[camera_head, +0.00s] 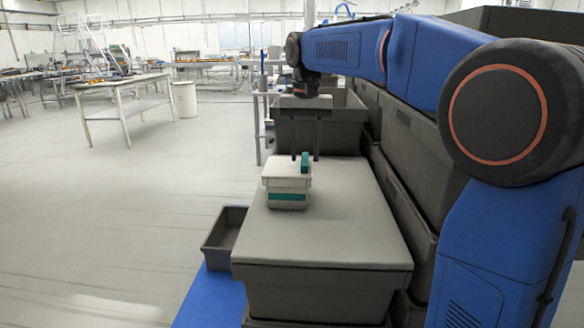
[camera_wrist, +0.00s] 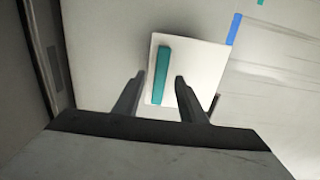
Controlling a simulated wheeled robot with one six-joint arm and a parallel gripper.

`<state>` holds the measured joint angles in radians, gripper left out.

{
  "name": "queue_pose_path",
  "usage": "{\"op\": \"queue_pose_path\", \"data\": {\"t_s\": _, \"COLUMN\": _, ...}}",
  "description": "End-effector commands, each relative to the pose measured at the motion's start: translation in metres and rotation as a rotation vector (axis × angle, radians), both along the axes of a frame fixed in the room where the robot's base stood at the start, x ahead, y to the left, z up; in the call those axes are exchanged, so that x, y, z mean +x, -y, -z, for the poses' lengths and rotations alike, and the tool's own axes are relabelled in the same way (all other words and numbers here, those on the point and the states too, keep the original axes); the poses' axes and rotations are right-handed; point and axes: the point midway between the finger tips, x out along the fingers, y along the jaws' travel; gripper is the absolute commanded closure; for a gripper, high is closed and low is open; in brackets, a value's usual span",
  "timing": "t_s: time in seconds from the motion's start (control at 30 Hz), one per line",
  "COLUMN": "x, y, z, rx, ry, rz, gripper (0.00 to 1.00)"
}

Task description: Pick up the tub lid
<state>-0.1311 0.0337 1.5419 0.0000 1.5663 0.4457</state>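The white tub (camera_head: 287,199) with a teal band stands on the grey lidded crate. Its pale square lid (camera_head: 281,169) sits on top and carries a teal bar handle (camera_head: 305,162) toward the right. In the wrist view the lid (camera_wrist: 196,75) shows from above, with its teal handle (camera_wrist: 161,74) upright in the picture. My gripper (camera_head: 305,157) points down over the tub, and it also shows in the wrist view (camera_wrist: 159,77). Its fingers are apart, one on each side of the handle, with gaps visible. I cannot tell the exact height of the fingertips against the handle.
The tub stands on a grey crate top (camera_head: 335,225) with bare room in front. An open dark crate (camera_head: 340,125) stands behind, and stacked dark crates (camera_head: 402,150) line the right. A small open bin (camera_head: 224,236) is at the left.

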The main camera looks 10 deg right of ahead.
Motion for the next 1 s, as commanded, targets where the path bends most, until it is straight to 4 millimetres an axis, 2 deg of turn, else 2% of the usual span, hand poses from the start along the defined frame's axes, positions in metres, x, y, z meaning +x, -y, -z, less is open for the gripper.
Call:
{"op": "queue_pose_path", "data": {"t_s": 0.1, "x": -0.001, "y": 0.000, "z": 0.007, "rx": 0.000, "ry": -0.001, "rz": 0.000, "gripper": 0.62}}
{"op": "queue_pose_path", "data": {"t_s": 0.33, "x": 0.000, "y": 0.000, "z": 0.008, "rx": 0.000, "ry": 0.000, "rz": 0.000, "gripper": 0.62}}
{"op": "queue_pose_path", "data": {"t_s": 0.37, "x": 0.000, "y": 0.000, "z": 0.008, "rx": 0.000, "ry": 0.000, "rz": 0.000, "gripper": 0.67}}
{"op": "queue_pose_path", "data": {"t_s": 0.5, "x": 0.000, "y": 0.000, "z": 0.008, "rx": 0.000, "ry": 0.000, "rz": 0.000, "gripper": 1.00}}
{"op": "queue_pose_path", "data": {"t_s": 0.83, "x": 0.000, "y": 0.000, "z": 0.006, "rx": 0.000, "ry": 0.001, "rz": 0.000, "gripper": 1.00}}
{"op": "queue_pose_path", "data": {"t_s": 1.0, "x": 0.000, "y": 0.000, "z": -0.011, "rx": 0.000, "ry": 0.002, "rz": 0.000, "gripper": 1.00}}
